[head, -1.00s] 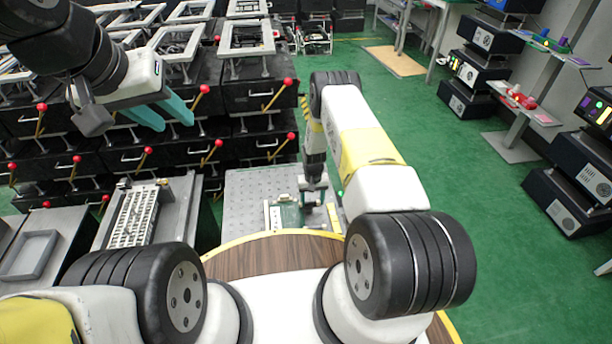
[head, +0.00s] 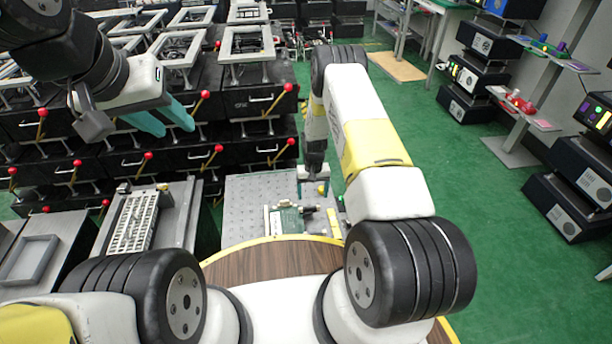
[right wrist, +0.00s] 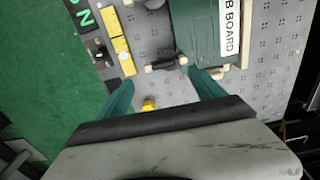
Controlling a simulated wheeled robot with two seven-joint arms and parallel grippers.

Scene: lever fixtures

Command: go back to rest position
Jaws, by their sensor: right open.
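My left gripper (head: 174,128) is at the upper left of the head view, with its two teal fingers apart and nothing seen between them. My right gripper (head: 313,188) is over the grey perforated plate (head: 245,200), just beyond the green board fixture (head: 289,219). In the right wrist view my right gripper (right wrist: 160,88) has its teal fingers spread wide and empty. There the green board (right wrist: 200,35) with a "B BOARD" label is at the top, and a small dark lever or knob (right wrist: 166,62) shows beyond the gap between the fingertips.
Black drawer units (head: 255,100) with red-knobbed levers fill the left and back. A grey fixture with a white grid (head: 133,220) stands left of the plate. Green floor (head: 440,170) is open to the right, before dark boxes (head: 565,180).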

